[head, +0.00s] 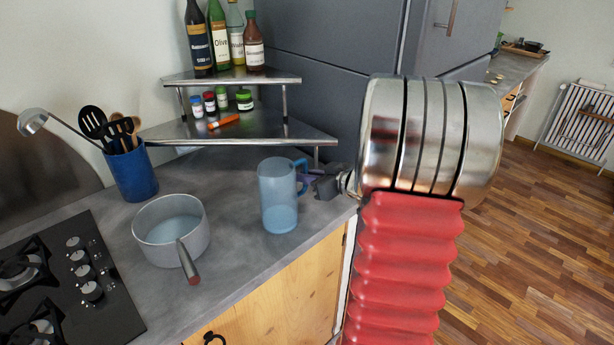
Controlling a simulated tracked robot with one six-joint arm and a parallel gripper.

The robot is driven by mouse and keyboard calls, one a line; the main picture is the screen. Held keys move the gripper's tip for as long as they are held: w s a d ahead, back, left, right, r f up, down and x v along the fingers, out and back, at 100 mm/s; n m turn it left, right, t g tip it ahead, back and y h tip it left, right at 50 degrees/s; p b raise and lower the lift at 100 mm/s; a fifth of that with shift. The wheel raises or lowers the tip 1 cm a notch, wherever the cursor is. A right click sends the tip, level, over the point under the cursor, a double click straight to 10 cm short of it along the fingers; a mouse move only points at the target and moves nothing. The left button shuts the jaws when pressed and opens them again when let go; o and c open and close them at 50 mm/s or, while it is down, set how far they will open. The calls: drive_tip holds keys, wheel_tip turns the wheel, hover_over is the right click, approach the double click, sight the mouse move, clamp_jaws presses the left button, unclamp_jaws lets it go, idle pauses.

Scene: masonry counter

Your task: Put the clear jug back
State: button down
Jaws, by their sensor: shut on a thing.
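The clear jug (278,198) is a tall, bluish see-through jug with a handle on its right side. It is upright over the grey counter (240,253), near the front edge. I cannot tell for sure whether its base touches the counter. My gripper (310,183) comes in from the right and is shut on the jug's handle. The fingertips are small and partly hidden at the handle.
A grey pot (171,232) stands left of the jug, its handle toward the front. A blue utensil holder (132,172) and a gas hob (72,285) are further left. Behind is a two-tier metal corner shelf (290,130) with bottles and small jars.

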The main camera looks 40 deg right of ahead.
drive_tip(key=c, duration=1.8)
unclamp_jaws()
drive_tip(key=shift+r, duration=0.1)
drive_tip(key=v, duration=1.2)
